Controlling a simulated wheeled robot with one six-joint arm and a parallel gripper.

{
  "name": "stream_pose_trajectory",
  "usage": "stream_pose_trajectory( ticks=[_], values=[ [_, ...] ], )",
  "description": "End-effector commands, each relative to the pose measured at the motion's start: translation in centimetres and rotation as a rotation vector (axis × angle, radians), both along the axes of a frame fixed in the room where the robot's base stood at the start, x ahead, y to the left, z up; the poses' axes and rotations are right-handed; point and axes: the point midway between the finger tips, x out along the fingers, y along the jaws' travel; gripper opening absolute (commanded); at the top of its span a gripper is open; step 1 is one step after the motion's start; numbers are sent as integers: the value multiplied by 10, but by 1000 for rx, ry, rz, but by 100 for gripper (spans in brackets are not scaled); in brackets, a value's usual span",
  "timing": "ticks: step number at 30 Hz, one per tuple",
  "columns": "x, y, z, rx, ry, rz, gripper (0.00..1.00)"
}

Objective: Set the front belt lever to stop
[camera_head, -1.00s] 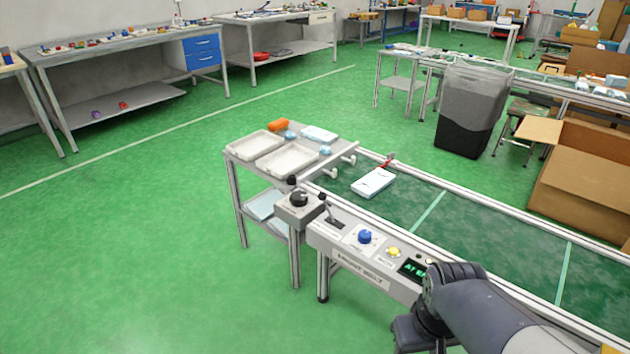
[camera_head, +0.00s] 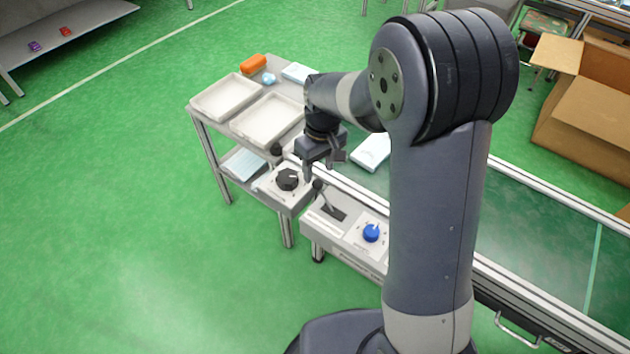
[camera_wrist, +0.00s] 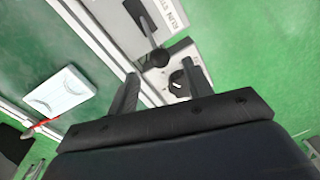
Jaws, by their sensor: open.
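The front belt lever (camera_head: 319,187) stands in a dark slot on the grey control panel (camera_head: 324,229); it has a thin stem and a round black knob. In the head view it leans up and left. The wrist view shows the lever knob (camera_wrist: 155,58) just beyond my fingers, beside a label (camera_wrist: 176,14) reading "RUN ST", cut off by the frame. I cannot tell which setting it is at. My gripper (camera_head: 323,166) is open and empty, pointing down above and behind the lever. Its two fingers (camera_wrist: 160,88) straddle the view below the knob, apparently not touching it.
A black rotary knob (camera_head: 287,179) on a grey box sits left of the lever. A blue knob (camera_head: 371,233) is to its right. Trays (camera_head: 225,97) stand on the side table behind. A white box (camera_head: 371,151) lies on the green belt (camera_head: 540,215). My arm hides part of the panel.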

Motion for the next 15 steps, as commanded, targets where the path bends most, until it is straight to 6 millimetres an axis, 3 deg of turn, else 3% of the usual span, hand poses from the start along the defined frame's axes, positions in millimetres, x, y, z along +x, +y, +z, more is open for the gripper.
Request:
stream_pose_trajectory(
  ticks=[6, 15],
  values=[
    [-2, 2, -46, -1, 4, 0, 48],
    [-3, 4, -79, -1, 1, -1, 48]
  ],
)
